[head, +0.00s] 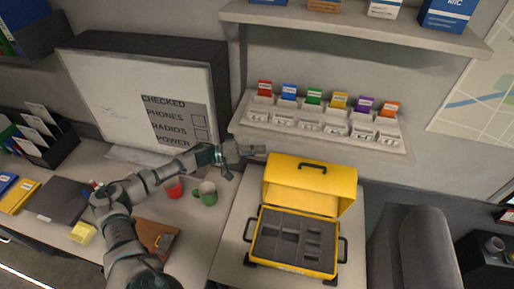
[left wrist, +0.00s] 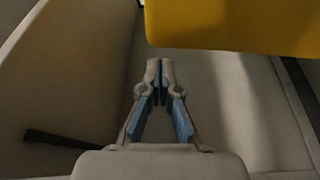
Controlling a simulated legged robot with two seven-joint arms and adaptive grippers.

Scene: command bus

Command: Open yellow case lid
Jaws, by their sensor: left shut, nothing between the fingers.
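The yellow case (head: 297,240) stands on the desk at the centre right in the head view. Its lid (head: 310,183) is raised and leans back, with a black handle on it. Grey foam with several cut-out slots shows inside the case. My left gripper (head: 262,149) is shut and empty, just left of and near the lid's upper left corner. In the left wrist view the fingers (left wrist: 160,66) are together, and a yellow part of the case (left wrist: 235,22) fills the top right, apart from the fingertips. My right gripper is not in view.
A green mug (head: 206,193) and a red mug (head: 174,188) stand below my left forearm. A shelf (head: 318,140) with several coloured cards is above the case. A dark chair (head: 425,250) stands at the right. A whiteboard (head: 140,100) is at the back left.

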